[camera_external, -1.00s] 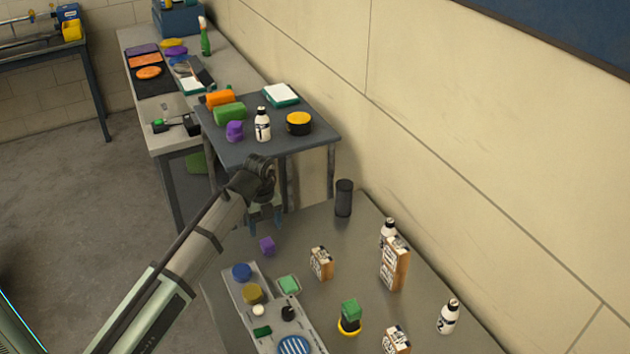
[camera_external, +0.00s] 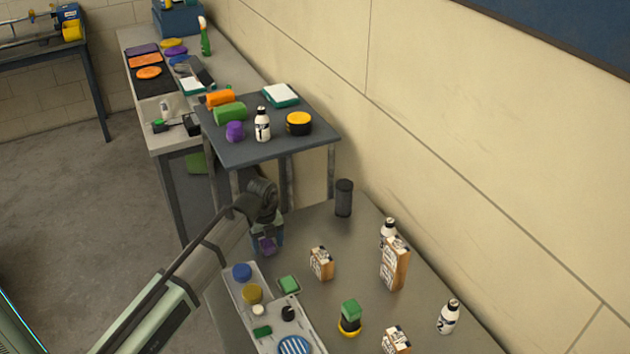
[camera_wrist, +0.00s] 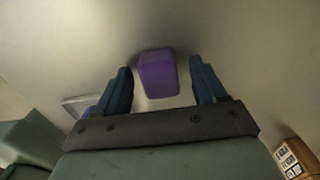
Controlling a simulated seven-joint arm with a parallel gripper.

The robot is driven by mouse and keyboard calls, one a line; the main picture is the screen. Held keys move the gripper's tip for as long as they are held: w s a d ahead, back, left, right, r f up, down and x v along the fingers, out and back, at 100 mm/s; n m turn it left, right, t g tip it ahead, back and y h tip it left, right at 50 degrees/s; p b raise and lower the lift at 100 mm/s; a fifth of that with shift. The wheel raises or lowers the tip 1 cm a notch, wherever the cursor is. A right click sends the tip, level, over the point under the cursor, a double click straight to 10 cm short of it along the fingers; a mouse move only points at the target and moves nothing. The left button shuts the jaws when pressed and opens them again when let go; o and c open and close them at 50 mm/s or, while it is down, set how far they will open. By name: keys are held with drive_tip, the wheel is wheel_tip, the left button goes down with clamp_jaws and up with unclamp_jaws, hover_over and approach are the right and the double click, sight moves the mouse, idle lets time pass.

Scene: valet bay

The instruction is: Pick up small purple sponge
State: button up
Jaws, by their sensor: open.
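The small purple sponge (camera_external: 267,246) is a little block on the grey table, near its left edge. In the wrist view the sponge (camera_wrist: 157,74) lies between and slightly beyond my two blue fingertips, with a visible gap on each side. My gripper (camera_external: 266,238) is low over the sponge in the external view, and its fingers partly hide it. My gripper (camera_wrist: 164,78) is open in the wrist view. I cannot tell how far above the table the fingertips are.
A grey tray (camera_external: 264,326) with pads and knobs lies just in front of the sponge. A small box (camera_external: 321,263) stands to the right, and a dark cylinder (camera_external: 344,198) behind right. A raised dark table (camera_external: 270,148) stands behind my arm.

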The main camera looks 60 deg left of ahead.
drive_tip(key=shift+c, duration=0.3)
drive_tip(key=c, duration=1)
drive_tip(key=shift+o, duration=0.2)
drive_tip(key=shift+r, duration=0.1)
